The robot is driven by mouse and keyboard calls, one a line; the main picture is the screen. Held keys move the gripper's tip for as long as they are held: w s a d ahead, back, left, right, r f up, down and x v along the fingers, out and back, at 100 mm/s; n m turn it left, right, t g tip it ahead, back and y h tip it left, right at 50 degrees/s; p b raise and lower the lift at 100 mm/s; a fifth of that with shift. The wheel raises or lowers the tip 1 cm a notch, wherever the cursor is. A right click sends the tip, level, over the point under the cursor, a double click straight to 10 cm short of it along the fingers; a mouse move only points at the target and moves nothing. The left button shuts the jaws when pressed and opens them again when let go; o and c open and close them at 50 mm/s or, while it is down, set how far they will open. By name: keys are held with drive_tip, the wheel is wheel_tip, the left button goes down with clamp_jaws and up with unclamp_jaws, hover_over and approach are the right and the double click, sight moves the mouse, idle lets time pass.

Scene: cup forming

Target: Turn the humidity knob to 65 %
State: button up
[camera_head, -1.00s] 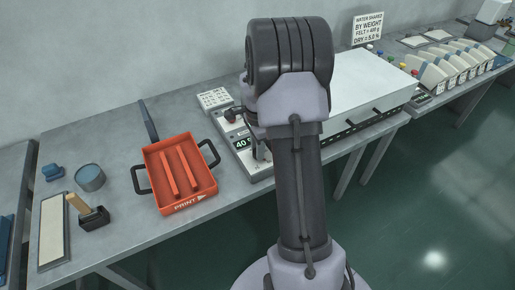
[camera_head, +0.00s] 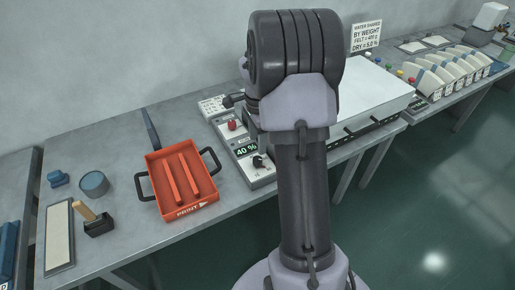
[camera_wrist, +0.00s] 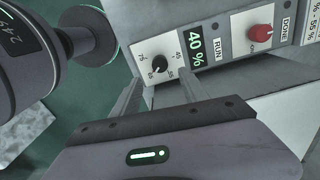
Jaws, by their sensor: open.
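The black knob (camera_wrist: 160,64) sits on a white dial plate with small numbers around it, on the control panel in the wrist view. It also shows in the head view (camera_head: 260,161). The green display (camera_wrist: 195,43) beside it reads 40 %; in the head view the same display (camera_head: 246,150) reads 40 %. My gripper (camera_wrist: 161,84) is open and empty. Its two fingers point toward the panel, one to each side of the knob's lower edge as seen in the wrist view. I cannot tell whether they touch anything.
The box with a pale lid (camera_head: 370,88) is beside the panel.

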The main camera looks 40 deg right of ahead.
wheel_tip(320, 180, up, 10)
drive_tip(key=p, duration=0.2)
drive_tip(key=shift+f+p, duration=0.25)
drive_tip(key=shift+p, duration=0.05)
